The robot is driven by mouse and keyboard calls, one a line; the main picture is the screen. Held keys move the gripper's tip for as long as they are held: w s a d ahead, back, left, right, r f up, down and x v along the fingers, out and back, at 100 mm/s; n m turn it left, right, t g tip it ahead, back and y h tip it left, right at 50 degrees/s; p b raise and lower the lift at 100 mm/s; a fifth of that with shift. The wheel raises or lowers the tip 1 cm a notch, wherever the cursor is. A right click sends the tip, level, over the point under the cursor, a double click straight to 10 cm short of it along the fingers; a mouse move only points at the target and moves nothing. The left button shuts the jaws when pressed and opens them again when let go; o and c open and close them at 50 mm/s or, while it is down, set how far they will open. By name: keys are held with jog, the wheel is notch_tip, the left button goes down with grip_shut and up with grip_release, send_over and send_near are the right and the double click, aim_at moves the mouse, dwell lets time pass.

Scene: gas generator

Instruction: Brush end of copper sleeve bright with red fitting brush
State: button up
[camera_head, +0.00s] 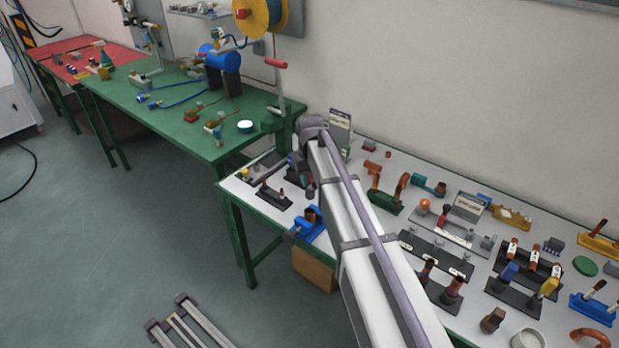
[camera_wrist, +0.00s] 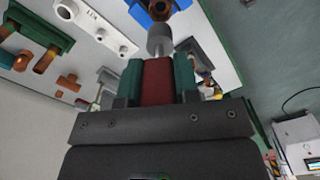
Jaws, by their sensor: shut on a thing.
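My gripper (camera_wrist: 158,75) is shut on the red handle of the fitting brush (camera_wrist: 158,82), between two teal finger pads in the wrist view. The brush's grey head end (camera_wrist: 160,40) points away from the gripper, toward a copper sleeve (camera_wrist: 160,6). The sleeve shows its round open end and sits in a blue holder (camera_wrist: 141,13) at the picture's top edge. In the head view, the sleeve (camera_head: 312,213) stands in the blue vise (camera_head: 306,227) at the bench's front left, just below my gripper. I cannot tell whether brush and sleeve touch.
On the white bench (camera_head: 345,236), a dark stand (camera_head: 272,196) is left of the vise. A green holder with copper pipe (camera_head: 386,200) and a grey plate (camera_head: 436,254) lie to the right, among several other fittings. A green bench (camera_head: 180,118) stands behind left.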

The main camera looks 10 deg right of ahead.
aim_at(310, 189)
jog(key=shift+f+b, duration=2.45)
jog(key=shift+f, duration=0.3)
jog(key=shift+f+b, duration=1.9)
jog(key=shift+b, duration=0.05)
jog(key=shift+r, duration=0.1)
